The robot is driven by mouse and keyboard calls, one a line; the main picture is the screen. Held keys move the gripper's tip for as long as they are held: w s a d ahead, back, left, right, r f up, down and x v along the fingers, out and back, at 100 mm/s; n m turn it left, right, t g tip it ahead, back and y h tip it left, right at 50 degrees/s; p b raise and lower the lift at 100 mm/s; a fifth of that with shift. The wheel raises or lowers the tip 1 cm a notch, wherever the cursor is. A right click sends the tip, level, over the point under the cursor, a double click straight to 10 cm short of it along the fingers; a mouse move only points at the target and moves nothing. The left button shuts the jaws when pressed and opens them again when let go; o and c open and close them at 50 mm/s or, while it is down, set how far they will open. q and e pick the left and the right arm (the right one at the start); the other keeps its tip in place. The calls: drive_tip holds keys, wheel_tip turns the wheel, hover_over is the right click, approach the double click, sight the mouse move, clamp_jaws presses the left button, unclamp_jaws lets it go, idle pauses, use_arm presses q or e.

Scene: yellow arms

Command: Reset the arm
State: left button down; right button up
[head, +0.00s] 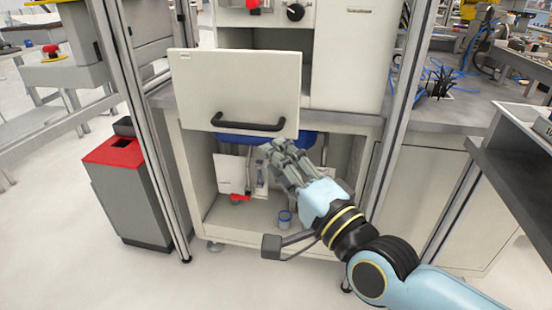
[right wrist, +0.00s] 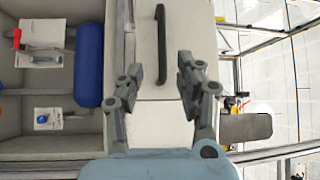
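My right gripper (head: 282,155) comes in from the lower right, just below and right of the black handle (head: 248,125) on a white front panel (head: 235,85). In the right wrist view my right gripper (right wrist: 160,72) has its two fingers well apart with nothing between them. The handle (right wrist: 161,45) shows beyond the fingertips, and the panel (right wrist: 190,30) lies behind them. I see no contact between the fingers and the handle. My left gripper is not in view.
A blue cylinder (right wrist: 89,65) lies beside the panel, over an open cabinet compartment (head: 255,215) holding a small blue cup (head: 285,219). A grey bin with a red top (head: 112,151) stands at left. Metal frame posts (head: 150,125) flank the cabinet. A dark worktop (head: 520,165) is at right.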

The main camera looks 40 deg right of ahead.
wheel_tip(320, 180, down, 18)
drive_tip(key=n+g, duration=0.3)
drive_tip(key=g, duration=0.1)
drive_tip(key=s+d+f+n+g, duration=0.1)
drive_tip(key=s+f+n+g, duration=0.15)
drive_tip(key=s+f, duration=0.45)
drive_tip(key=s+d+f+n+g, duration=0.1)
drive_tip(key=s+f+n+g, duration=0.2)
drive_tip(key=f, duration=0.8)
drive_tip(key=s+f+n+g, duration=0.4)
drive_tip(key=s+f, duration=0.3)
drive_tip(key=s, duration=0.7)
drive_tip(key=s+d+f+n+g, duration=0.1)
drive_tip(key=s+f+n+g, duration=0.4)
drive_tip(key=s, duration=0.9)
wheel_tip(320, 180, down, 2)
drive_tip(key=shift+d+f+y, duration=0.2)
drive_tip(key=shift+y, duration=0.1)
